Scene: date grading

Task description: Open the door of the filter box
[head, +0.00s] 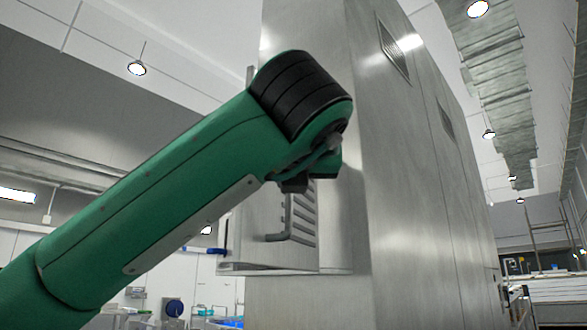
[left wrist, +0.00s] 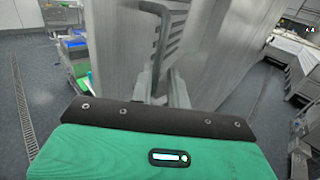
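The filter box (head: 250,252) is a grey steel box on the side of a tall steel cabinet. Its door has a row of slots (head: 304,222) and a bent bar handle (head: 288,225); I see no clear gap along the door's edge. In the left wrist view the handle (left wrist: 161,28) runs down toward my left gripper (left wrist: 162,82). The two grey fingers stand apart, and the handle's near end lies at the gap between them. I cannot tell if they touch it. In the head view my green arm hides the box's upper part. My right gripper is not in view.
The tall steel cabinet (head: 410,190) fills the right side behind the box. In the left wrist view a rack with green and blue bins (left wrist: 75,45) stands at the left. Grey floor (left wrist: 45,85) is open at the left, with a drain channel (left wrist: 22,110).

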